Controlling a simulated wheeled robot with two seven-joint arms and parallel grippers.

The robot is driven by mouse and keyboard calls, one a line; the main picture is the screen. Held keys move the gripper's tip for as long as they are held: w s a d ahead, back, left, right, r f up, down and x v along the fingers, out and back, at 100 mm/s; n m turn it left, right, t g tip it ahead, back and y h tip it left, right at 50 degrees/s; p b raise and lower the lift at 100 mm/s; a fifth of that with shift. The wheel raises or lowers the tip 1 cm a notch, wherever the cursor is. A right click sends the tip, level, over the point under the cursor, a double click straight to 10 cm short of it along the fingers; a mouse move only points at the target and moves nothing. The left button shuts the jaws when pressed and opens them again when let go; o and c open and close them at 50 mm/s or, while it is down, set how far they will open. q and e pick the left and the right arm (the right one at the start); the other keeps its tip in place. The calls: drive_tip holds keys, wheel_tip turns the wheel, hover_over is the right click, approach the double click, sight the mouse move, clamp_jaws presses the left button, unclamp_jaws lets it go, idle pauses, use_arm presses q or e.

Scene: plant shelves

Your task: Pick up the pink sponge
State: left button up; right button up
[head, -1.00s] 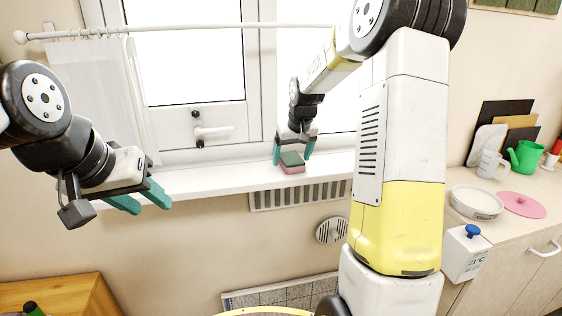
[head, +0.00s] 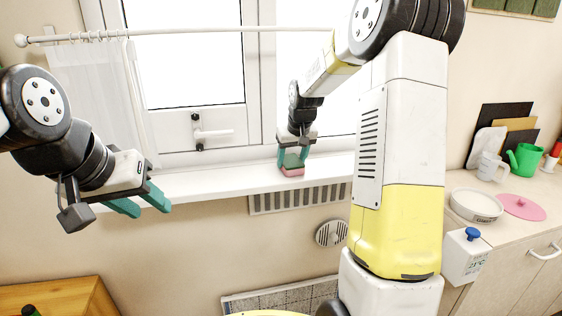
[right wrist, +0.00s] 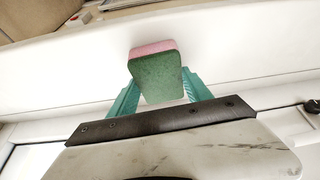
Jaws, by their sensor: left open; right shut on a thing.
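The pink sponge (head: 292,172) has a green top layer and is at the white windowsill. In the right wrist view the sponge (right wrist: 155,75) sits between the two teal fingers, green side toward the camera and pink edge at the far side. My right gripper (head: 293,160) is shut on it from above, with a finger at each side. I cannot tell whether the sponge still touches the sill. My left gripper (head: 142,205) is open and empty, in front of the sill at the left.
The windowsill (head: 215,182) is clear to the left of the sponge. A window handle (head: 212,133) is behind it. On the right counter are a white dish (head: 476,205), a pink lid (head: 522,207) and a green watering can (head: 524,159). A wooden surface (head: 50,295) is at lower left.

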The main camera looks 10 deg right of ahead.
sight(293, 159)
drive_tip(key=shift+r, duration=0.65)
wheel_tip(293, 159, up, 2)
drive_tip(key=shift+r, duration=0.25)
drive_tip(key=shift+s+d+r, duration=0.15)
drive_tip(key=shift+s+d, duration=0.25)
drive_tip(key=shift+d, duration=0.1)
drive_tip(key=s+d+r, duration=0.1)
drive_tip(key=s+d, duration=0.8)
drive_tip(key=d, duration=0.2)
drive_tip(key=shift+s+r, duration=0.15)
drive_tip(key=shift+s, duration=0.25)
